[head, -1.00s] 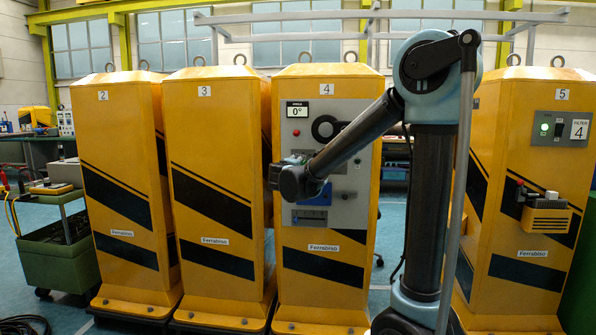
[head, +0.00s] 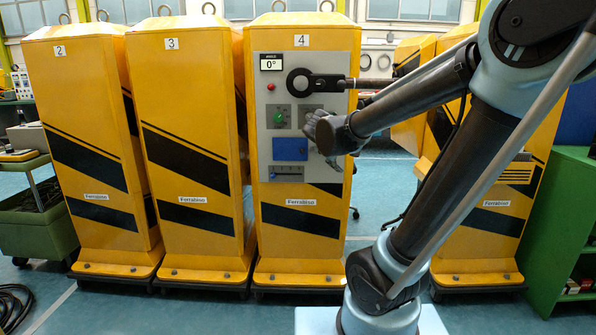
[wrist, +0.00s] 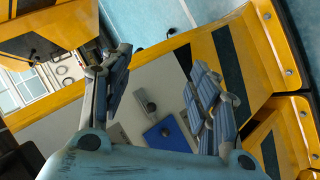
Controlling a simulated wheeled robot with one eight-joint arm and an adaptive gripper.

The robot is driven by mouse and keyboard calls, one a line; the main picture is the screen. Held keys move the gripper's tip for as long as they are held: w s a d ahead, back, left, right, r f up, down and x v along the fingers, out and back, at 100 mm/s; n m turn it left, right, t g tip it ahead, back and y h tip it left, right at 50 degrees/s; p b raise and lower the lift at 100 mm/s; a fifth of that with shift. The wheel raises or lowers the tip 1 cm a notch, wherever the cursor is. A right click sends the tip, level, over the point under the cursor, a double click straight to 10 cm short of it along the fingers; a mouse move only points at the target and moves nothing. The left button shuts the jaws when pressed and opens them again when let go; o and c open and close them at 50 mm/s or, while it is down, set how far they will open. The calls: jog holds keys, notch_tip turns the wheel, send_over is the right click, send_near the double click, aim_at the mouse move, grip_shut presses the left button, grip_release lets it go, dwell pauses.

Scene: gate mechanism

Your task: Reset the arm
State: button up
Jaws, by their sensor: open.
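My gripper (head: 322,133) is in front of the lower middle of the grey panel (head: 340,68) on yellow cabinet 4 (head: 262,225). In the wrist view my gripper (wrist: 160,98) is open, its fingers apart with nothing between them. On the panel a black lever (head: 325,82) lies level, pointing right from its round hub, with a pole beyond it. A display (head: 271,63) reads 0°. Below are a red button (head: 270,87), a green knob (head: 279,117) and a blue plate (head: 290,149), which also shows in the wrist view (wrist: 165,136). My gripper partly hides the panel's right side.
Yellow cabinets 3 (head: 190,150) and 2 (head: 85,150) stand close to the left. Another yellow cabinet (head: 490,220) is behind my arm. A green cart (head: 35,225) is at far left and a green shelf (head: 560,220) at far right.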

jog(key=s+d+f+m+g+y, duration=0.1)
jog(key=s+d+f+m+g, duration=0.15)
jog(key=s+f, duration=0.35)
jog(key=s+d+f+m+g+y, duration=0.1)
jog(key=s+d+f+g, duration=0.2)
jog(key=s, duration=0.6)
jog(key=s+a+f+m+g+y, duration=0.1)
jog(key=s+a+f+m+y, duration=0.1)
jog(key=s+f, duration=0.5)
jog(key=s+m+y, duration=0.1)
jog(key=s, duration=0.4)
jog(key=shift+s+a+f+g, duration=0.15)
jog(key=shift+s+f+g, duration=0.1)
jog(key=shift+f+g, duration=0.1)
jog(key=shift+w+f, duration=0.2)
jog(key=shift+w, duration=0.3)
